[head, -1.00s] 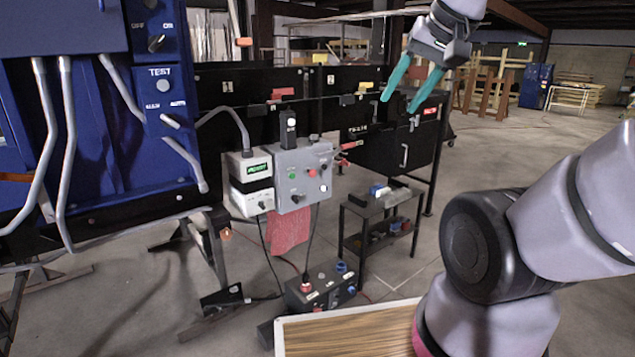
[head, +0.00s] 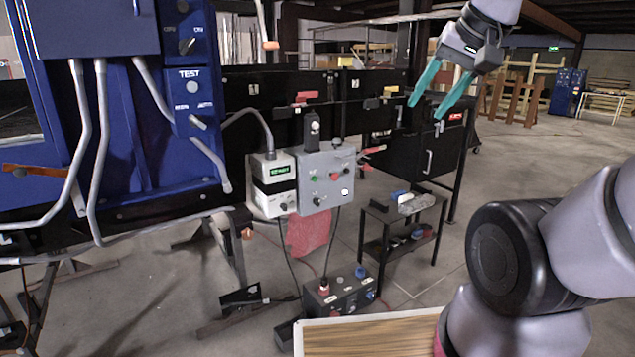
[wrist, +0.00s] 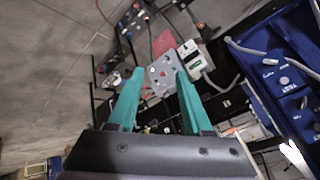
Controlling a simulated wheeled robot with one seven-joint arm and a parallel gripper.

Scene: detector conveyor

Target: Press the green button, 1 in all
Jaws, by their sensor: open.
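The green button (head: 314,179) is small and round, on the upper left of the front of a grey control box (head: 325,162) in the head view. A red button (head: 335,176) is to its right. My gripper (head: 426,108) is open and empty, up and to the right of the box in the picture, with teal fingers pointing down. In the wrist view, the open fingers (wrist: 159,73) frame the grey box (wrist: 158,88) beyond their tips. I cannot clearly pick out the green button there. Nothing touches the button.
A white box with a green display (head: 279,171) adjoins the control box on the left. A blue cabinet (head: 130,150) stands further left. A black cart (head: 376,214) stands to the right. A black socket box (head: 340,296) sits below. Open floor lies right of the cart.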

